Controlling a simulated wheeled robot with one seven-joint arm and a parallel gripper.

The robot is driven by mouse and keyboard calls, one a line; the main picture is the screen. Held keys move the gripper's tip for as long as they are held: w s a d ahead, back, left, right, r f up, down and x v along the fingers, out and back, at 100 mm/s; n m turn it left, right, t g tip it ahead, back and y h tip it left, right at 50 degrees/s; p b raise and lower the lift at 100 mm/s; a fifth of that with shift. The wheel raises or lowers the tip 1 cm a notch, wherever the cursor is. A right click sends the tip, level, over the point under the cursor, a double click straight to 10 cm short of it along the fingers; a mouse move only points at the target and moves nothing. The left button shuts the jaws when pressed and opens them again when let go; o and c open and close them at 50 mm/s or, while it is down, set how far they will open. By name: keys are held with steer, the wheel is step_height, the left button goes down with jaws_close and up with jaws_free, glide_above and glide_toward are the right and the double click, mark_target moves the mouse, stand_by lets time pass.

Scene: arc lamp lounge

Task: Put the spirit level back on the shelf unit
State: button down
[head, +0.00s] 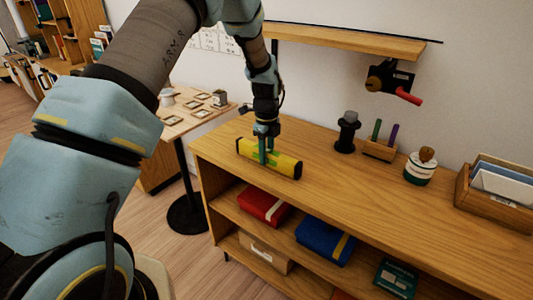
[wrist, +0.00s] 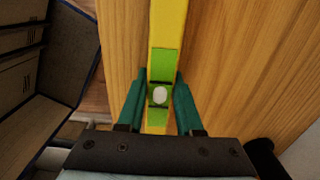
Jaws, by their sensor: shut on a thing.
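The spirit level (head: 284,164) is a yellow bar with green patches and a dark end, in the head view at the left part of the shelf unit's wooden top (head: 330,185). My gripper (head: 264,150) points down and is shut on the level near its middle. In the wrist view, the level (wrist: 166,28) runs up the picture between my two teal fingers (wrist: 158,98), with a pale round spot between them. The level lies roughly flat, at or just above the top; I cannot tell whether it touches. My fingers hide part of its sides.
On the top, right of the level, stand a black spool-like object (head: 347,134), a wooden holder (head: 380,150), a striped jar (head: 419,168) and a box of papers (head: 497,190). A wall shelf (head: 350,38) hangs above. Lower shelves hold a red box (head: 264,205) and blue box (head: 325,240).

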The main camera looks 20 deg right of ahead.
steer(key=shift+f, duration=0.15)
steer(key=c, duration=0.6)
jaws_free()
steer(key=shift+o, duration=0.2)
step_height(320, 180, up, 12)
steer(key=b, duration=0.3)
steer(key=a+r+n, duration=0.2)
steer(key=a+n, duration=1.2)
steer(key=a, duration=0.7)
steer(key=s+a+f+n+t, duration=0.1)
steer(key=s+a+n, duration=1)
steer(key=a+n, duration=0.4)
steer(key=shift+a+f+t, duration=0.3)
steer(key=shift+f, duration=0.1)
